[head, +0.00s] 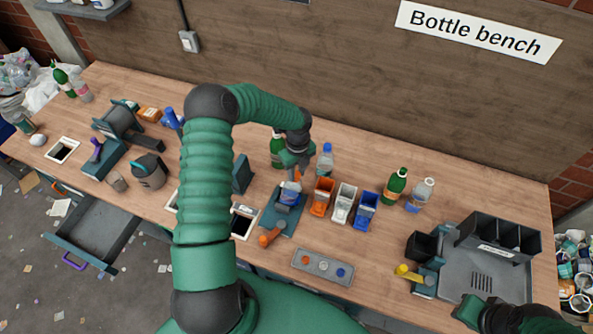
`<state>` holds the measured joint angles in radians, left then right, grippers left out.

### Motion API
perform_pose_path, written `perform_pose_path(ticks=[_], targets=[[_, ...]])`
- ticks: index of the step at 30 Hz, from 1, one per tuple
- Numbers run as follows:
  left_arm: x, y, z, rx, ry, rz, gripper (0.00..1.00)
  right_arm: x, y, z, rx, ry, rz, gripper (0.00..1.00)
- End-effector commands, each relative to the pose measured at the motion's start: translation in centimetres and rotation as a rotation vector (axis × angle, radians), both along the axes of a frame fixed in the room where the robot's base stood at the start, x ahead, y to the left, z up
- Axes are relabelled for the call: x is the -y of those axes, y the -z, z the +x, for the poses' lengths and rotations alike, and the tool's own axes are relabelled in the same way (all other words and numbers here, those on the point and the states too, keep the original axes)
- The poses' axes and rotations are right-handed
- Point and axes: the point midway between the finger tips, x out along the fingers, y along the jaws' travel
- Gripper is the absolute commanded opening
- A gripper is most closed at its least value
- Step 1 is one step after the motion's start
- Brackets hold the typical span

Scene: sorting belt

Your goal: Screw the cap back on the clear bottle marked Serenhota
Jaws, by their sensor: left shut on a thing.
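A clear bottle with a blue-and-white label (289,193) stands in a blue clamp fixture (283,209) in the middle of the bench. Its label is too small to read. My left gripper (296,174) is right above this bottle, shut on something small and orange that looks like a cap. I cannot tell whether it touches the bottle's neck. Another clear bottle with a blue cap (326,159) stands behind, and a clear bottle with a blue label (420,195) stands to the right. My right gripper (470,311) is at the lower right; its jaws are unclear.
Orange (322,197), white (343,203) and blue (366,211) bins stand right of the fixture. A grey tray (310,269) with small coloured discs lies in front. Green bottles (395,186) stand nearby. A dark sorting tray (466,272) is at right, an open drawer (95,232) at left.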

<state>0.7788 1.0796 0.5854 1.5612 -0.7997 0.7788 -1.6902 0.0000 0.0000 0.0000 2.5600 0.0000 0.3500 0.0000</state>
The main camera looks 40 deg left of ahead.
Motion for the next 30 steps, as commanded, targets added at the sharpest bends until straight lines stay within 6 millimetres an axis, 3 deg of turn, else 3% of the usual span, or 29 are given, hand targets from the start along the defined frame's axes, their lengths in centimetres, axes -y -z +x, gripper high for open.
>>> perform_pose_path(ticks=[5,15,25,30], targets=[[-0.1,-0.3,0.2,0.007,0.047,0.002,0.00,0.0,-0.5,0.0,0.000,0.000,0.000,0.23],[-0.1,-0.3,0.3,0.008,0.424,0.002,0.00,0.0,-2.2,0.0,0.000,0.000,0.000,0.23],[-0.1,-0.1,0.3,0.008,0.458,0.003,0.00,0.0,-2.2,0.0,0.000,0.000,0.000,0.23],[-0.1,-0.4,0.3,0.007,0.644,0.002,0.00,0.0,-3.3,0.0,0.000,0.000,0.000,0.23]])
